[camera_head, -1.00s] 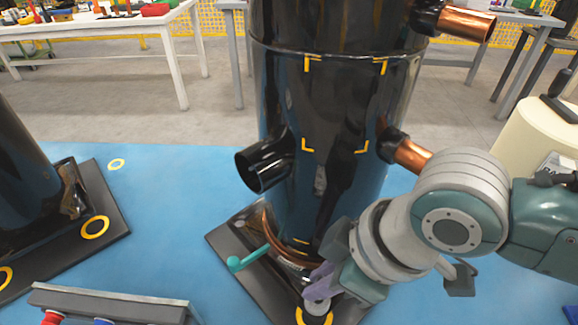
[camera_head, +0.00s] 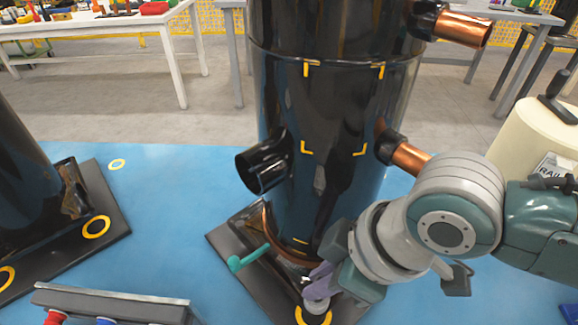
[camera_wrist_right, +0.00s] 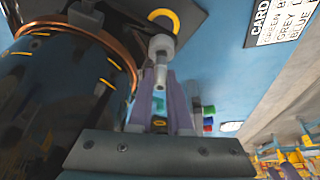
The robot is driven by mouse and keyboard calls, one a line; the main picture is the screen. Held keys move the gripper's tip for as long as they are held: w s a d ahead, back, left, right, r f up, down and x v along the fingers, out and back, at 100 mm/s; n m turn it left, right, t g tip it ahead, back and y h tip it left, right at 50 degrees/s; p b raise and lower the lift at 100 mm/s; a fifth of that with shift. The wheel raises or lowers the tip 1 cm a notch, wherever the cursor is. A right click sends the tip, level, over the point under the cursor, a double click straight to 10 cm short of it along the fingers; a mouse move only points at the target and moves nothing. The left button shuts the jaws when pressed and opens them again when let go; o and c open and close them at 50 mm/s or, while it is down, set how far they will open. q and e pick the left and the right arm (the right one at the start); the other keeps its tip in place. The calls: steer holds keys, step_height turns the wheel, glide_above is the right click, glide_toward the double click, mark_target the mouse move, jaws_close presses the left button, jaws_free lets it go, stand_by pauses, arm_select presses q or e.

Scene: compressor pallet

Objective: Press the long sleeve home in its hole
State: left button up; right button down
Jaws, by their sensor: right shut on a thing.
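My right gripper (camera_head: 319,283) is low in front of the tall black compressor (camera_head: 325,175), its purple fingers shut on a pale grey sleeve (camera_head: 316,300). The sleeve is at the yellow ring (camera_head: 325,319) on the front corner of the dark base plate (camera_head: 228,237). In the right wrist view the sleeve (camera_wrist_right: 161,47) shows just beyond the fingertips (camera_wrist_right: 162,78), with the yellow ring (camera_wrist_right: 163,17) partly behind it. The hole is hidden, and I cannot tell how deep the sleeve sits. My left gripper is not in view.
A teal-ended handle (camera_head: 236,263) sticks out left of the gripper. A copper tube (camera_head: 270,235) curves around the compressor's foot. A second black compressor (camera_head: 25,175) on its plate stands left. A grey rack (camera_head: 110,305) lies front left. Blue floor (camera_head: 175,205) is clear between the compressors.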

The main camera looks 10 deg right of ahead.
stand_by(0.5)
steer(key=shift+f+b, duration=0.65)
steer(key=shift+f, duration=0.45)
steer(key=c, duration=0.8)
jaws_free()
steer(key=shift+o, duration=0.2)
steer(key=shift+r, duration=0.15)
steer(key=shift+d+r+p, duration=0.1)
steer(key=shift+r+p, duration=0.2)
steer(key=p+v, duration=0.3)
steer(key=v, duration=0.6)
steer(key=shift+s, duration=0.1)
steer(key=shift+c, duration=0.4)
